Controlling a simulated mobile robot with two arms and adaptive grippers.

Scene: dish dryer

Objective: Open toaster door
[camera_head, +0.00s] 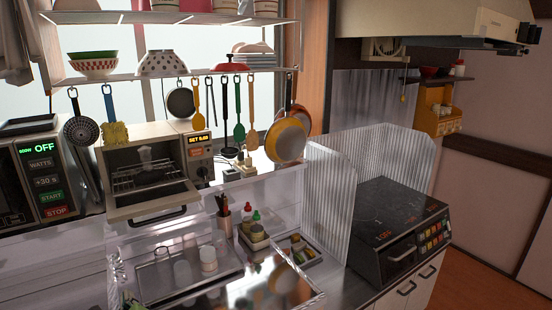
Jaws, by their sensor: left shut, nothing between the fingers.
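The toaster oven (160,150) stands on the counter ledge at the left, beside the microwave. Its front is open and the wire rack inside shows. The toaster door (150,202) is folded down and sticks out forward, with its dark bar handle (157,217) along the front edge. The toaster's small display is lit with yellow digits. I cannot make out either of my grippers in this view, and nothing is seen touching the door.
A microwave (45,170) stands left of the toaster. Utensils and pans hang from the shelf (180,78) above it. Below the door lies a tray (150,280) with glasses. Bottles (255,232) stand to the right, before a ribbed screen (325,190) and a stove (395,225).

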